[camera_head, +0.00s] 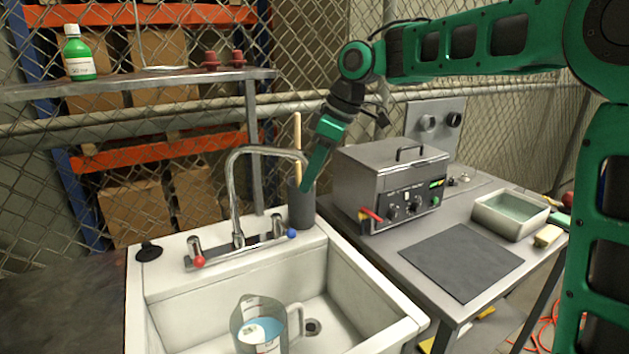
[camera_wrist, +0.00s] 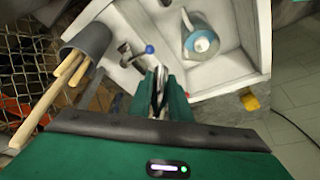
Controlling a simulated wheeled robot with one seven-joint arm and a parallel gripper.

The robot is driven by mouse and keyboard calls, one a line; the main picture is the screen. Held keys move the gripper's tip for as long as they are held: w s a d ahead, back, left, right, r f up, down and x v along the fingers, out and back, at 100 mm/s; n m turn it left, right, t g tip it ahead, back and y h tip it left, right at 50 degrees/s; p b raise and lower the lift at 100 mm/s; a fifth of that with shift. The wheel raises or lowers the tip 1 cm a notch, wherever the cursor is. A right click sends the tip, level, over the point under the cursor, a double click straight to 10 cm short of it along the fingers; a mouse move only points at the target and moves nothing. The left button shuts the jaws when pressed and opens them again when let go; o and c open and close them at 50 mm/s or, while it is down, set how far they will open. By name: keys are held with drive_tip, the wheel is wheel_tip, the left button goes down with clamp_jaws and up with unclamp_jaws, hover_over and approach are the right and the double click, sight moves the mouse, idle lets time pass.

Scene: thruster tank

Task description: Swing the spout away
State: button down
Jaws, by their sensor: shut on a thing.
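The curved metal spout (camera_head: 232,190) rises from the faucet at the back of the white sink (camera_head: 375,318) and arches to the right. My gripper (camera_head: 306,186) is at its far right end, in front of the grey cup. In the wrist view my gripper (camera_wrist: 158,95) is shut on a shiny metal piece of the spout (camera_wrist: 157,85) between its fingers. The spout's tip is largely hidden by the fingers. A clear measuring jug (camera_head: 246,336) with blue liquid and a pale round thing inside stands in the basin, left of the drain. It also shows in the wrist view (camera_wrist: 190,48).
A grey cup (camera_head: 302,215) with wooden sticks stands close by the gripper on the sink's back edge. Red (camera_head: 199,261) and blue (camera_head: 291,233) tap knobs flank the spout. A metal bath box (camera_head: 372,185) stands to the right. A shelf (camera_head: 150,82) hangs behind at left.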

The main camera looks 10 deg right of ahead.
drive_tip(key=shift+w+d, duration=0.25)
drive_tip(key=shift+w, duration=0.25)
drive_tip(key=c, duration=1.6)
unclamp_jaws()
drive_tip(key=shift+s, duration=0.1)
drive_tip(key=shift+c, duration=0.2)
drive_tip(key=shift+d+r, duration=0.1)
drive_tip(key=v, duration=1)
drive_tip(key=shift+r, duration=0.25)
